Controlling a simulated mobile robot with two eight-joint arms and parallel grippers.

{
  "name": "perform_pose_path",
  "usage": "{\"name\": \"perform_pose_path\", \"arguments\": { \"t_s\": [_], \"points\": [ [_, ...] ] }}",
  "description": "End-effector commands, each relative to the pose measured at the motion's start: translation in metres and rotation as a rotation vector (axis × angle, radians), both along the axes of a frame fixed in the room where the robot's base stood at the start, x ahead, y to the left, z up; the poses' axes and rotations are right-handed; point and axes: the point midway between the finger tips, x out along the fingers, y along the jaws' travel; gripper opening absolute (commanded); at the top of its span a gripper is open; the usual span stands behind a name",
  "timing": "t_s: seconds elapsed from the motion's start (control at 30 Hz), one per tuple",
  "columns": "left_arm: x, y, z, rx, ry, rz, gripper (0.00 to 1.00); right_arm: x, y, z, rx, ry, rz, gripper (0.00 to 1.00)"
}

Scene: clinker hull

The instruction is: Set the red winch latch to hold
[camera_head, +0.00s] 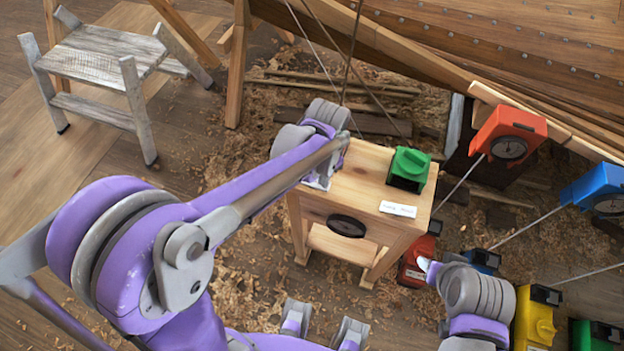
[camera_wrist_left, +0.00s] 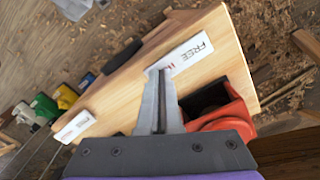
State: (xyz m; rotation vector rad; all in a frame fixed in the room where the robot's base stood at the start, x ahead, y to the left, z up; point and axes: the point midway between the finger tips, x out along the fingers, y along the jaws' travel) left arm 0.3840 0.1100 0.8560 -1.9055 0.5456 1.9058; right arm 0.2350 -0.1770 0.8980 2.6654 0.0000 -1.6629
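A red block with a black recess (camera_wrist_left: 215,108) stands on a pale wooden stand in the left wrist view, just right of my left gripper's fingers. I take it as the red winch latch; the arm hides it in the head view. My left gripper (camera_wrist_left: 161,72) has its fingers together, with no object visible between them. Its tips overlap a white label reading FREE (camera_wrist_left: 193,54); contact cannot be told. In the head view the left gripper (camera_head: 318,180) is over the stand's left edge. My right gripper (camera_head: 430,268) is low at right, its fingers unclear.
The wooden stand (camera_head: 365,189) carries a green latch block (camera_head: 408,168) and a small white label (camera_head: 397,209). Red (camera_head: 508,136) and blue (camera_head: 597,188) winches hang by the hull at right. Coloured boxes lie around my right arm. A stool (camera_head: 105,55) stands far left.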

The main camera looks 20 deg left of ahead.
Motion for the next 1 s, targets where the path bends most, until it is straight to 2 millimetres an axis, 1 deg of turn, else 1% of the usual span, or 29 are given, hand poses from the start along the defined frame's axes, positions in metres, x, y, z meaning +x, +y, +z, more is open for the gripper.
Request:
{"name": "perform_pose_path", "arguments": {
  "t_s": [0.23, 0.37, 0.47, 1.0],
  "points": [
    [0.0, 0.0, -0.004, 0.001, 0.001, 0.0, 0.0, -0.001, 0.0, -0.004, 0.0, 0.002, 0.0, 0.5],
    [0.0, 0.0, -0.003, 0.0, 0.0, 0.0, 0.0, 0.0, 0.0, -0.002, 0.0, 0.001, 0.0, 0.5],
    [0.0, 0.0, 0.002, 0.0, 0.0, 0.0, 0.0, 0.0, 0.0, 0.002, 0.0, -0.001, 0.0, 0.5],
    [0.001, 0.0, 0.046, -0.001, -0.001, 0.0, 0.0, 0.009, 0.0, 0.034, 0.0, -0.018, 0.0, 0.5]
  ]
}}
